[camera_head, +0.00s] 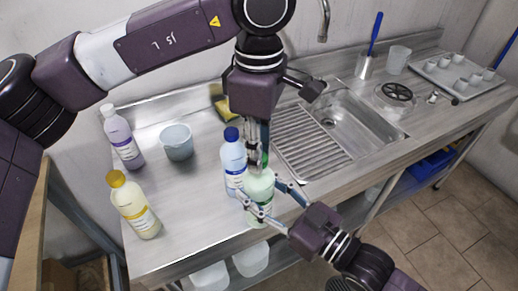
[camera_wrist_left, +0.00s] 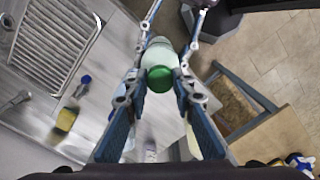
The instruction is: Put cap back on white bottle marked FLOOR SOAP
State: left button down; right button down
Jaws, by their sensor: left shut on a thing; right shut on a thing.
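A pale whitish-green bottle (camera_head: 260,186) stands at the counter's front edge; I cannot read its label. My right gripper (camera_head: 268,205) is shut around its body. The green cap (camera_wrist_left: 160,79) is between the fingertips of my left gripper (camera_wrist_left: 158,88), which is shut on it. In the head view my left gripper (camera_head: 258,160) points down above the bottle and partly hides the cap. I cannot tell whether the cap touches the neck.
A blue-capped bottle (camera_head: 233,160) stands close to the left of the held bottle. A yellow-capped bottle (camera_head: 134,205), a purple-labelled bottle (camera_head: 123,139) and a grey-blue tub (camera_head: 177,142) stand farther left. A sink (camera_head: 350,118) lies to the right.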

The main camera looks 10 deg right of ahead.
pick_arm(q)
jog(key=m, duration=0.3)
jog(key=shift+w+m, duration=0.1)
jog(key=shift+m, duration=0.3)
jog(key=c, duration=1.5)
grip_release()
jog(key=shift+c, duration=0.2)
notch_tip(320, 180, up, 12)
